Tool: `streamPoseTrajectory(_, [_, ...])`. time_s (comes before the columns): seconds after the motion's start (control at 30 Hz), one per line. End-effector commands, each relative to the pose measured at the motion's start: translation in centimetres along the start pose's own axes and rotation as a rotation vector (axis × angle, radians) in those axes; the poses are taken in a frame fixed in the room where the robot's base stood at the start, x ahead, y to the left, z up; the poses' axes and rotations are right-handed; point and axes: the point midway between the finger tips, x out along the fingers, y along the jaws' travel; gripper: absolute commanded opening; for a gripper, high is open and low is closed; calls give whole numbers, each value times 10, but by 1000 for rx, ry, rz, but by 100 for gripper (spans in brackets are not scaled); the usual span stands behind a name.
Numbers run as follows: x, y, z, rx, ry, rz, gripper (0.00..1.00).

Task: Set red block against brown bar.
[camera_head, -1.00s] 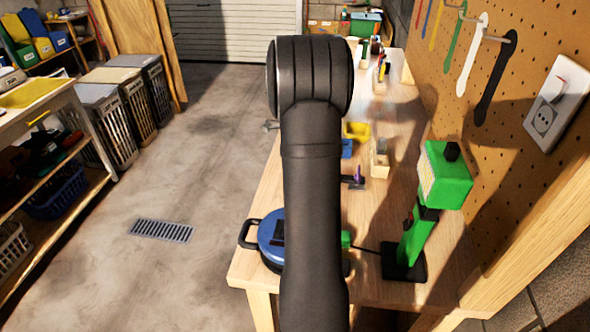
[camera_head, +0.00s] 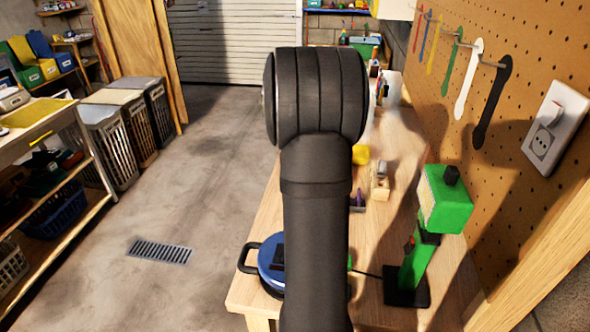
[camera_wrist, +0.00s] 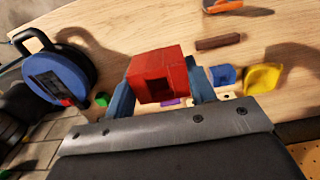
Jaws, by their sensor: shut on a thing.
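In the wrist view, my gripper (camera_wrist: 163,97) is shut on a red block (camera_wrist: 158,76), with a finger at each side of it. The block is held above the wooden bench and appears slightly tilted. The brown bar (camera_wrist: 218,42) lies flat on the bench, to the right of and beyond the block in the wrist view, apart from it. In the head view, my arm hides the gripper, the red block and the brown bar.
A blue piece (camera_wrist: 222,75) and a yellow piece (camera_wrist: 263,78) lie near the bar. A blue cable reel (camera_wrist: 58,72) is at the left, with a small green block (camera_wrist: 102,100) near it. A green lamp (camera_head: 445,198) stands at the bench's right. Bare bench (camera_wrist: 150,32) surrounds the bar.

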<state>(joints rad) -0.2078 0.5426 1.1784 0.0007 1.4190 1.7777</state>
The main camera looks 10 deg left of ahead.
Motion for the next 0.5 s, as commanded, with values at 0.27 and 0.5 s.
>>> streamPoseTrajectory(0.27, [-79,-1,0,0,0,-3,28])
streamPoseTrajectory(0.5, [-112,-1,0,0,1,0,28])
